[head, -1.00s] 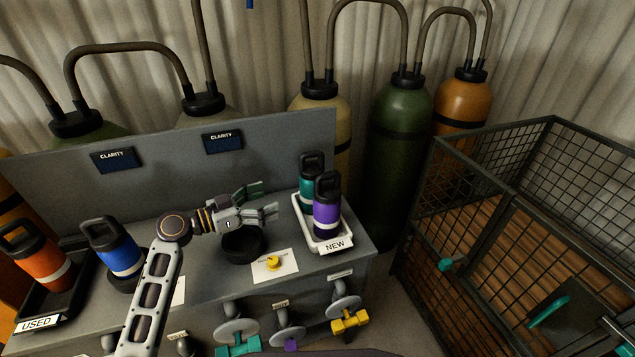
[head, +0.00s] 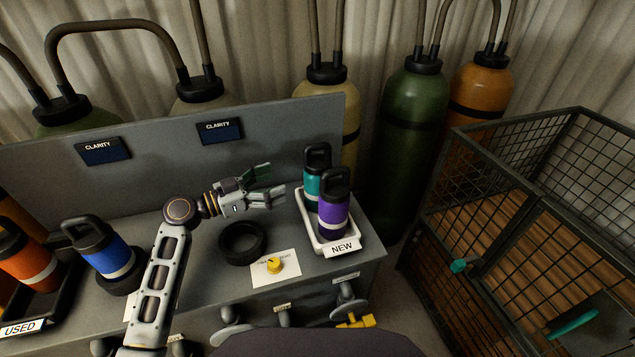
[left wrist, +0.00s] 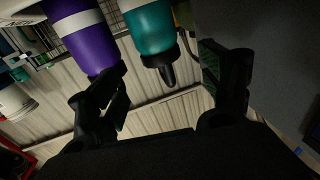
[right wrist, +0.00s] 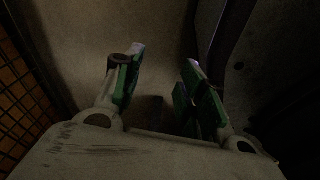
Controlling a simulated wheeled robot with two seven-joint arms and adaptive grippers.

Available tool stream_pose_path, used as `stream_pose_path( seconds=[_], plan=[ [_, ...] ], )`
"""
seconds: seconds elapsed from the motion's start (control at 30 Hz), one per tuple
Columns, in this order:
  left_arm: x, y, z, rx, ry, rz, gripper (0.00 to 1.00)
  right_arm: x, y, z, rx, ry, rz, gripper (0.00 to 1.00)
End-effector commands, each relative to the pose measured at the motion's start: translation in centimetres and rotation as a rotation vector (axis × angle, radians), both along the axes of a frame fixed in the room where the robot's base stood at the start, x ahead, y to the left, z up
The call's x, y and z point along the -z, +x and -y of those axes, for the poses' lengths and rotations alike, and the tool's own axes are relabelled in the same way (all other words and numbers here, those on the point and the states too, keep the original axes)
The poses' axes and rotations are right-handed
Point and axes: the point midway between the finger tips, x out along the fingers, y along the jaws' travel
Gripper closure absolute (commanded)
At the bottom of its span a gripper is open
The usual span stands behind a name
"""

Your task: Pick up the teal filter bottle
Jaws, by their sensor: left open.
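The teal filter bottle (head: 314,186) with a black loop cap stands upright in the white NEW tray (head: 323,247). The purple bottle (head: 333,215) stands in front of it and hides part of it. My left gripper (head: 279,181) is open and empty, left of the teal bottle and apart from it, its fingers pointing at it. In the left wrist view the teal bottle (left wrist: 149,30) shows between the finger directions and the purple bottle (left wrist: 82,38) lies beside the left finger. My right gripper (right wrist: 163,75) is open and empty over the floor.
A black ring holder (head: 243,243) sits empty on the bench under my left gripper. A yellow knob (head: 275,266) is on a white card. The blue bottle (head: 105,257) and orange bottle (head: 29,257) stand at left. A mesh cage (head: 530,210) stands at right.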

Motion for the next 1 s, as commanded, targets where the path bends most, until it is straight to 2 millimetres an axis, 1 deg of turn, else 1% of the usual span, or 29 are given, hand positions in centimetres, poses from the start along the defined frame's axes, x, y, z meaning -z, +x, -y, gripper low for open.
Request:
stream_pose_path(
  seconds=[0.17,0.7,0.87,1.0],
  plan=[
    [-0.1,0.5,0.8,0.000,-0.002,0.000,0.20,0.0,-0.2,0.1,-0.001,-0.002,-0.002,0.60],
    [-0.1,3.7,6.5,0.000,-0.001,0.000,0.20,0.2,-2.2,0.9,-0.003,-0.008,-0.017,0.60],
    [-0.1,4.2,7.4,0.000,-0.001,0.000,0.20,0.3,-2.5,1.2,-0.004,-0.013,-0.022,0.60],
    [0.0,4.2,7.5,0.000,0.000,0.000,0.20,0.3,-2.1,1.3,-0.004,-0.014,-0.017,0.60]
  ],
)
